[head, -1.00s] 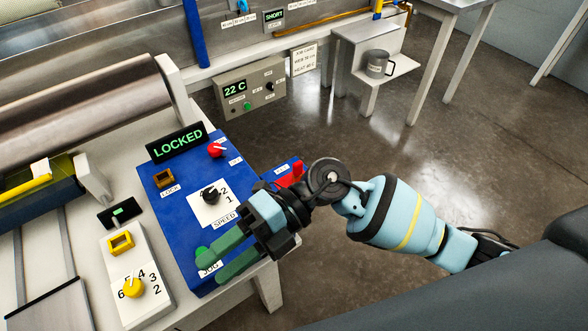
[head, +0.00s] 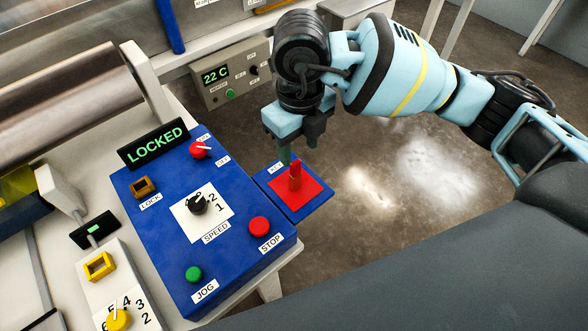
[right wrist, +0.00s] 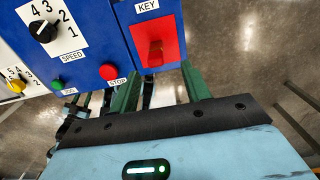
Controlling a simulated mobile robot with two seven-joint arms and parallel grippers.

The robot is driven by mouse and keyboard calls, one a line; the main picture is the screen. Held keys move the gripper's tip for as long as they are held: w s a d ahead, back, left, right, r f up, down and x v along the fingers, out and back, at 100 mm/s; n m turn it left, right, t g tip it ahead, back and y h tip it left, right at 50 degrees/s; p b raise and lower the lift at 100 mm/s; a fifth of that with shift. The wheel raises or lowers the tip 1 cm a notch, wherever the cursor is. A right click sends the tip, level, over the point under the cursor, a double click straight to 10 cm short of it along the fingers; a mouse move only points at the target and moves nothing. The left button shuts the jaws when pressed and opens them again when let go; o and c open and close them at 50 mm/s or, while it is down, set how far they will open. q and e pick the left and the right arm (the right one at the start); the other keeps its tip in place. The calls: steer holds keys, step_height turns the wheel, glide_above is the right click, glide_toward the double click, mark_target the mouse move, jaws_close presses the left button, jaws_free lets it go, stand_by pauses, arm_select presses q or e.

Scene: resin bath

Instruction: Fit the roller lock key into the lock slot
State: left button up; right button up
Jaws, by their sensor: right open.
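The red key (head: 295,175) stands upright on a red square on the small blue side shelf, beside the main blue panel. It also shows in the right wrist view (right wrist: 155,54). My right gripper (head: 285,155) is open and points down just behind and above the key, partly meeting it in the head view. In the right wrist view its two green fingers (right wrist: 158,80) are apart, with the key ahead between their lines. I cannot tell whether they touch it. The lock slot (head: 144,187), a brown square frame labelled LOCK, is on the panel's left. My left gripper is out of view.
The blue panel (head: 265,262) carries a LOCKED display (head: 155,144), a red knob (head: 200,150), a speed dial (head: 197,204), a red STOP button (head: 259,227) and a green JOG button (head: 194,274). A yellow socket (head: 100,266) is at lower left. Open floor lies right.

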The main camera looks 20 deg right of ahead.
mark_target(295, 165)
steer(key=shift+a+f, duration=0.15)
steer(key=shift+f, duration=1.8)
steer(key=shift+a+f, duration=0.15)
steer(key=shift+f, duration=1.75)
jaws_close()
steer(key=shift+r, duration=0.1)
steer(key=shift+r, duration=0.45)
steer(key=r, duration=0.2)
steer(key=shift+s+a+r, duration=0.2)
steer(key=shift+s+r, duration=0.1)
steer(key=shift+s, duration=0.05)
steer(key=s+a, duration=0.3)
steer(key=s, duration=0.4)
steer(key=s+a+r, duration=0.1)
steer(key=s+a, duration=0.2)
steer(key=s, duration=0.4)
steer(key=shift+r, duration=0.15)
